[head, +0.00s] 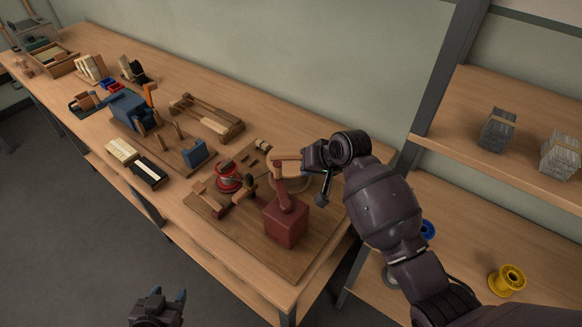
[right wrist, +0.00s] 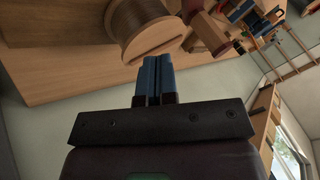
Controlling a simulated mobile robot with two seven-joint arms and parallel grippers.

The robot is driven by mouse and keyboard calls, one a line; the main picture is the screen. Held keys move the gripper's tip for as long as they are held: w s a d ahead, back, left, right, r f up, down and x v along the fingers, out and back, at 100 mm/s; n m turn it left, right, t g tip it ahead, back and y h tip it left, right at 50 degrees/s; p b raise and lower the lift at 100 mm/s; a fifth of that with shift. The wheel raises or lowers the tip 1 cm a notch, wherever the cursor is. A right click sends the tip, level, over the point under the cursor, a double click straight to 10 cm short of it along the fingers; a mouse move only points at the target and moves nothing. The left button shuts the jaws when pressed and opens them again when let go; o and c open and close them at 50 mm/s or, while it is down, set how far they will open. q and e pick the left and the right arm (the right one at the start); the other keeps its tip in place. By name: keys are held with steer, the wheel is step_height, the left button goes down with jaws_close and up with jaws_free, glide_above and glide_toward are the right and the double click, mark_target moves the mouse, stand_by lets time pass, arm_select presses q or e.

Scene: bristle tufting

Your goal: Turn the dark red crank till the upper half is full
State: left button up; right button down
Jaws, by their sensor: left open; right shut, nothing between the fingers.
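In the right wrist view the right gripper's blue fingers (right wrist: 157,65) are shut and empty, just short of the drum (right wrist: 145,22). I cannot tell whether they touch anything. My left gripper (head: 167,294) is open and empty, low in front of the bench. How full the upper half is cannot be told.
A red ring-shaped part (head: 228,178) and wooden pieces lie left of the crank box. A blue machine (head: 126,108), a wooden rack (head: 207,117) and bristle bundles (head: 90,67) stand farther along the bench. Shelves at right hold grey bundles (head: 497,130) and a yellow spool (head: 507,280).

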steer(key=shift+w+a+f+p, duration=0.1)
steer(key=shift+a+f+p, duration=0.1)
steer(key=shift+a, duration=0.9)
steer(key=shift+w+a+f+p, duration=0.1)
steer(key=shift+a+f+p, duration=0.05)
steer(key=shift+a, duration=0.95)
steer(key=shift+w, duration=0.15)
